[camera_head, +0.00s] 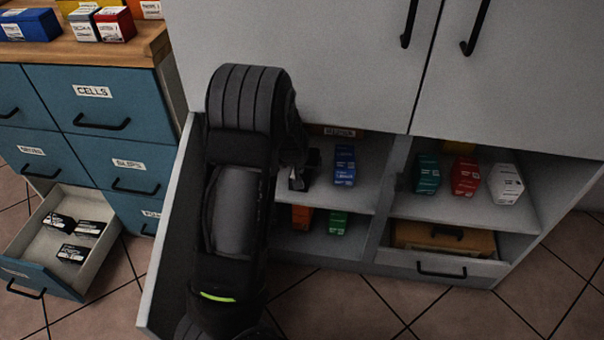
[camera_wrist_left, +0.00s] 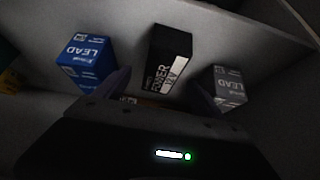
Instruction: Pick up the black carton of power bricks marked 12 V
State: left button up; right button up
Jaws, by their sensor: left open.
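In the left wrist view, a black carton (camera_wrist_left: 170,58) with a white label reading POWER 12V stands on a grey shelf. It stands between a blue LEAD carton (camera_wrist_left: 87,60) and a grey LEAD carton (camera_wrist_left: 229,87). My left gripper (camera_wrist_left: 162,92) is open and empty, its fingers spread in front of the black carton, apart from it. In the head view my left gripper (camera_head: 300,176) is at the cabinet's upper shelf, left of a blue carton (camera_head: 344,165); my arm hides much of that shelf. My right gripper is not in view.
The cabinet's open door (camera_head: 163,235) is left of my arm. A divider (camera_head: 388,190) separates the compartments. Teal (camera_head: 427,174), red (camera_head: 465,176) and white (camera_head: 505,184) cartons stand right of it. An open drawer (camera_head: 25,262) at far left holds black cartons (camera_head: 73,253).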

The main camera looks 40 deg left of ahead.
pick_arm(q)
jog(key=b+x, duration=0.2)
jog(key=x, duration=0.3)
jog(key=shift+a+b, duration=0.2)
jog(key=shift+b, duration=0.15)
dwell(0.5)
grip_shut()
dwell(0.7)
